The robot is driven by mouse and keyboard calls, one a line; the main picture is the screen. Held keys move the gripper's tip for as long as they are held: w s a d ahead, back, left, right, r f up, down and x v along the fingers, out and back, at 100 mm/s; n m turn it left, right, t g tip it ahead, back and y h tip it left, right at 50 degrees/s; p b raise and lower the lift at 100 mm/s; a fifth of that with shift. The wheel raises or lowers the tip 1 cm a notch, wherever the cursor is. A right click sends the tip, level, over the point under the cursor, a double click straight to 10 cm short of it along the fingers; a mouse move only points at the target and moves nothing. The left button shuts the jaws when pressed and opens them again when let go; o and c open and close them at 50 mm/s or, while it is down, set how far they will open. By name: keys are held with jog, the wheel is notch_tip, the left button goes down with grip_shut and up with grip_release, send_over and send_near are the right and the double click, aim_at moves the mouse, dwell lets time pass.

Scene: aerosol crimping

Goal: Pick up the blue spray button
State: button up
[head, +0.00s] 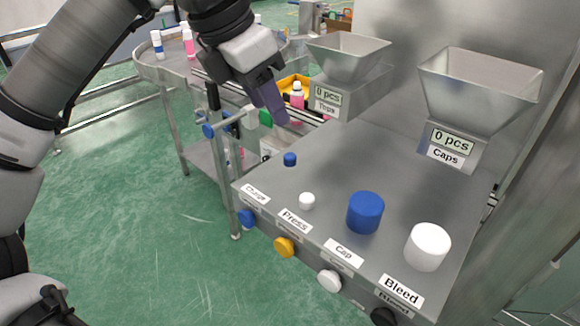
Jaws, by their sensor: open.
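The small blue spray button (290,159) stands on the grey metal table (330,160), behind the Charge and Press labels. My gripper (275,110) hangs from the upper left, above the table's far left edge. In the picture its fingertips are up and slightly left of the blue button, apart from it. The gripper is open, with nothing seen between its fingers. The blue button is fully visible.
A small white button (307,200), a large blue cap (365,212) and a large white cap (427,247) stand nearby on the table. Metal hoppers labelled Tops (346,48) and Caps (478,80) stand behind. Coloured knobs (284,247) line the front.

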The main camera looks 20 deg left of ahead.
jog(key=b, duration=0.2)
send_near(291, 163)
jog(key=shift+w+d+f, duration=0.3)
jog(key=shift+w+f, duration=0.2)
jog(key=shift+w, duration=0.1)
jog(key=b+x, duration=0.2)
jog(key=x, duration=0.1)
jog(key=b+x, duration=0.2)
jog(key=shift+s+a+f, duration=0.15)
jog(key=shift+s+f, duration=0.05)
jog(key=shift+s, duration=0.2)
jog(key=shift+r, duration=0.1)
grip_shut()
